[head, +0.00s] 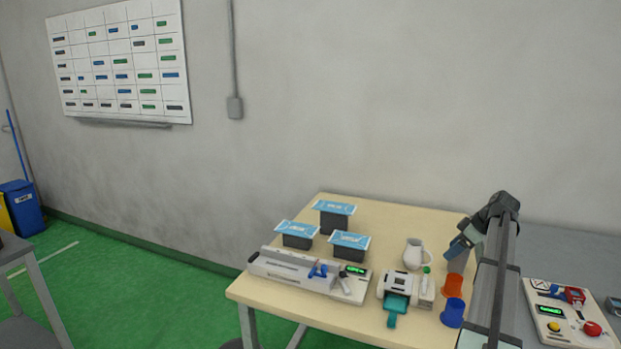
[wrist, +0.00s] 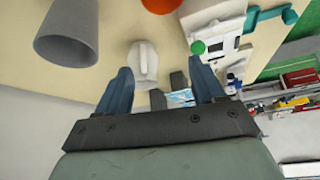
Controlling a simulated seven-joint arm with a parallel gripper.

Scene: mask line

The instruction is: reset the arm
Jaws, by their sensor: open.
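My gripper (head: 456,248) is above the right part of the wooden table (head: 330,205) in the head view, near the cups and the white pitcher (head: 414,253). In the wrist view its two blue fingers (wrist: 160,78) are spread apart with nothing held between them. The pitcher (wrist: 145,62) shows beyond the fingers, apart from them as far as I can tell. My arm hides part of the table's right side in the head view.
An orange cup (head: 453,285), a blue cup (head: 452,312) and a grey cup (wrist: 68,32) stand near my arm. A white device with a teal handle (head: 396,303), a long grey machine (head: 292,272) and several blue-topped boxes (head: 334,208) occupy the table. A button panel (head: 568,318) is at right.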

